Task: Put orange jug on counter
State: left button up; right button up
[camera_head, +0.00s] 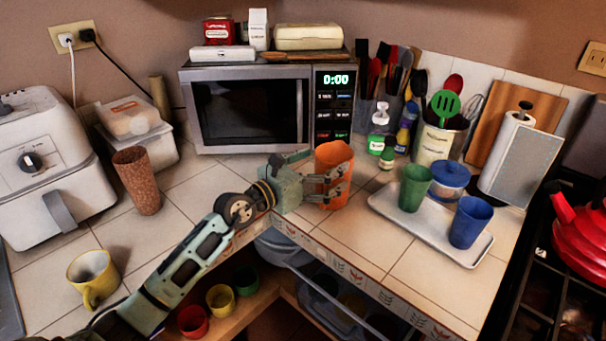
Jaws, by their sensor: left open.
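The orange jug (334,154) stands upright on the tiled counter (378,232), in front of the microwave's right end. My left arm reaches up from the lower left. My left gripper (343,179) is open, with its fingers at the jug's side, overlapping its middle in the picture. I cannot tell whether the fingers touch it. The fingers hide part of the jug, and its handle is not clearly visible. My right gripper is not in view.
A tray (388,207) with a green cup (414,188) and a blue cup (467,222) lies right of the jug. The microwave (250,108) stands behind. Cups sit on an open shelf (262,309) below the counter's front edge. Bare tiles lie between jug and tray.

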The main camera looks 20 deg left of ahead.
pick_arm(q)
jog(key=b+v, duration=0.1)
jog(key=v, duration=0.9)
jog(key=shift+s, duration=0.3)
